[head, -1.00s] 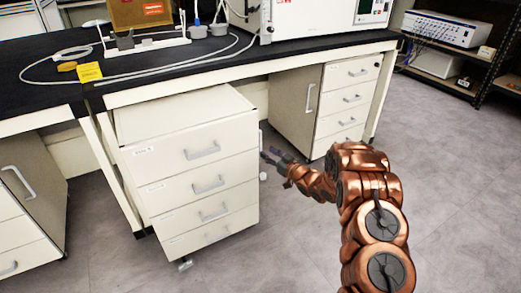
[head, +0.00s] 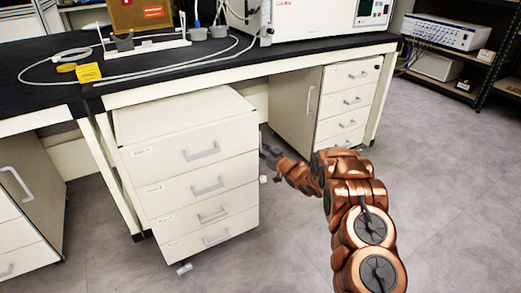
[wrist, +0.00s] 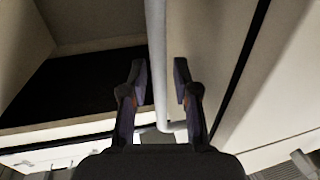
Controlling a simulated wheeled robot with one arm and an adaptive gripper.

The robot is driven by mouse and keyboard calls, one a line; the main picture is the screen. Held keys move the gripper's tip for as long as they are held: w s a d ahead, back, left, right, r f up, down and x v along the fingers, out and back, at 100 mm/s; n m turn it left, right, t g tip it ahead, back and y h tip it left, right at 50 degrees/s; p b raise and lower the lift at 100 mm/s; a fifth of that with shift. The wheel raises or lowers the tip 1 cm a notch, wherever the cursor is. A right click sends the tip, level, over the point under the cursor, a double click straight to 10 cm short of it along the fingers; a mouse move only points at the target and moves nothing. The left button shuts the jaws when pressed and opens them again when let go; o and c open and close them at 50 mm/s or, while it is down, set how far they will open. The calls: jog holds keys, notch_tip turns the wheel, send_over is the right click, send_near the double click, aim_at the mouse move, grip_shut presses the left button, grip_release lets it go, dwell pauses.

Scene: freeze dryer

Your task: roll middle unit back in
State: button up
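The middle unit (head: 190,165) is a cream drawer cabinet with several grey-handled drawers. It stands askew, partly out from under the black-topped bench, and a caster (head: 184,269) shows at its front bottom. My gripper (head: 268,150) is at the unit's right side, and its tips are partly hidden by the unit's edge in the head view. In the wrist view my gripper (wrist: 159,85) is open, with a pale vertical handle bar (wrist: 156,50) between its two fingers. The bar bends to the right at its lower end. I cannot tell whether a finger touches it.
The bench (head: 240,73) overhangs the unit and carries equipment and cables. A fixed cabinet (head: 295,110) with a door and drawers stands under it to the right. A bench leg (head: 110,170) is close on the unit's left. The floor (head: 430,200) at right is clear.

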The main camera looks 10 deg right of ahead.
grip_shut()
jog(key=shift+a, duration=0.1)
dwell(0.4)
